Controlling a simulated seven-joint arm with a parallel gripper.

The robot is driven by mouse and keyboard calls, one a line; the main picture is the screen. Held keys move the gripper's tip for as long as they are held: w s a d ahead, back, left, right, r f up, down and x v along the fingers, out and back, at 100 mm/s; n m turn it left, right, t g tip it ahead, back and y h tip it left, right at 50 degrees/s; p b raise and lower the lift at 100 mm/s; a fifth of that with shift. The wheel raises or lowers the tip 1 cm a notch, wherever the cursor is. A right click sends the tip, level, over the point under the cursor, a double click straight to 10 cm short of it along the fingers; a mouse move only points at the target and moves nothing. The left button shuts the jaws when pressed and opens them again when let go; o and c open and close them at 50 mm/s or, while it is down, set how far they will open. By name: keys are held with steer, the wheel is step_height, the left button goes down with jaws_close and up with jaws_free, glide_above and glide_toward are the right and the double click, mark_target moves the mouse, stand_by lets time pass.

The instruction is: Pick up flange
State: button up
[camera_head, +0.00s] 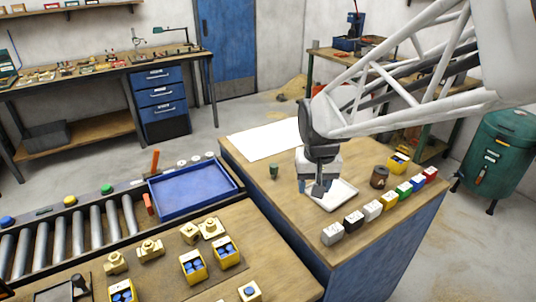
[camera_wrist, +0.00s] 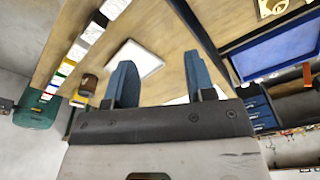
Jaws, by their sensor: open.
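Several brass flange-like parts lie on the front wooden table in the head view; one squat flange (camera_head: 150,250) has a square base and round boss. Others lie beside it, including a flange (camera_head: 211,227) near the table's back edge. Part of one brass piece (camera_wrist: 272,6) shows at the top right of the wrist view. I cannot tell which one is the task's flange. My gripper (camera_head: 312,188) is open above the right wooden table, by a white tray (camera_head: 345,188), away from the brass parts. In the wrist view its blue fingers (camera_wrist: 158,62) stand apart with nothing between them.
A row of coloured blocks (camera_head: 389,201) and a brown pot (camera_head: 379,176) stand right of the white tray. A blue tray (camera_head: 194,188) sits by the roller conveyor (camera_head: 65,232). Yellow boxes (camera_head: 193,265) stand near the flanges. White paper (camera_head: 268,139) lies at the back.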

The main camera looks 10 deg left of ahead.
steer(key=w+a+f+n, duration=0.15)
steer(key=a+f, duration=0.25)
steer(key=a, duration=0.4)
steer(key=w+a+f, duration=0.3)
steer(key=a+f, duration=0.1)
steer(key=a, duration=0.5)
steer(key=n+g, duration=0.1)
steer(key=n, duration=0.1)
glide_above(210, 221)
steer(key=shift+m, duration=0.25)
step_height(210, 221, down, 10)
steer(key=shift+w+d, duration=0.1)
steer(key=shift+w, duration=0.05)
steer(key=shift+f, duration=1.3)
steer(key=shift+f, duration=2.6)
jaws_close()
